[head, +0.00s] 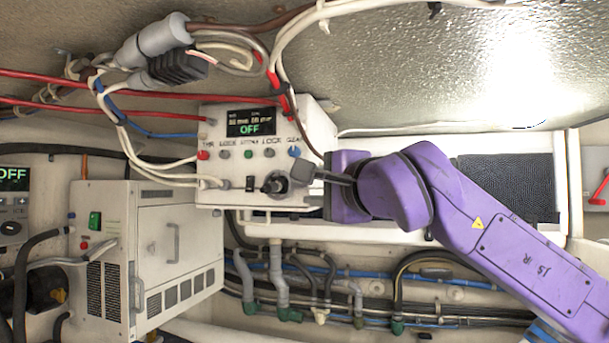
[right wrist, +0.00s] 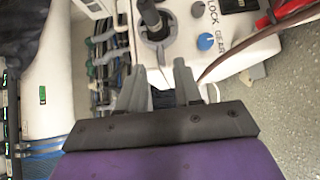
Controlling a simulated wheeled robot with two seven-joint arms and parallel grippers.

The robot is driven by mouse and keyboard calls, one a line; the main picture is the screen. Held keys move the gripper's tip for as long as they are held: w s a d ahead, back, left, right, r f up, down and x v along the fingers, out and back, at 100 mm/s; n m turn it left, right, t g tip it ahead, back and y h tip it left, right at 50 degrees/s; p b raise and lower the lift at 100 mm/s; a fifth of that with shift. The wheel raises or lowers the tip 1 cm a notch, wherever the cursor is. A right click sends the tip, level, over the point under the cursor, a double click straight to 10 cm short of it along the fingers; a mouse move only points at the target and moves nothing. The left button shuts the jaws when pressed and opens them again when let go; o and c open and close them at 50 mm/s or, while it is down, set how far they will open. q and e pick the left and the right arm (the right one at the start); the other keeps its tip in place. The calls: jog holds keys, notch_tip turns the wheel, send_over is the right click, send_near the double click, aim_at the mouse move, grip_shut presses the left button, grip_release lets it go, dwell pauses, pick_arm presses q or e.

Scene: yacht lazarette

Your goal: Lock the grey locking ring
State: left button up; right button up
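The grey locking ring (head: 275,183) sits around a dark plug on the lower front of the white control box (head: 325,135). It also shows at the top of the right wrist view (right wrist: 157,35), with the black plug (right wrist: 150,12) standing out of it. My right gripper (head: 303,173) is just to the right of the ring in the head view. In the right wrist view its two grey fingers (right wrist: 160,70) are spread apart with nothing held between them, and the ring lies beyond their tips. I cannot tell the ring's turned position. My left gripper is not in view.
The box has a display reading OFF (head: 251,123) and a row of knobs, including a blue one (head: 294,152). Cables and a grey connector (head: 160,38) hang at upper left. A white vented unit (head: 150,250) stands at lower left. Hoses (head: 277,275) run below.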

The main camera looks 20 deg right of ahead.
aim_at(302, 185)
jog(key=w, duration=0.1)
jog(key=w+p, duration=0.1)
jog(key=w, duration=0.1)
jog(key=shift+a+r, duration=0.2)
jog(key=shift+a, duration=0.1)
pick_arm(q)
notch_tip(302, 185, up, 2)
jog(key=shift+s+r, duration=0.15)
pick_arm(e)
jog(key=shift+w+f, duration=0.1)
jog(key=shift+w, duration=0.05)
jog(key=shift+w, duration=0.1)
grip_shut()
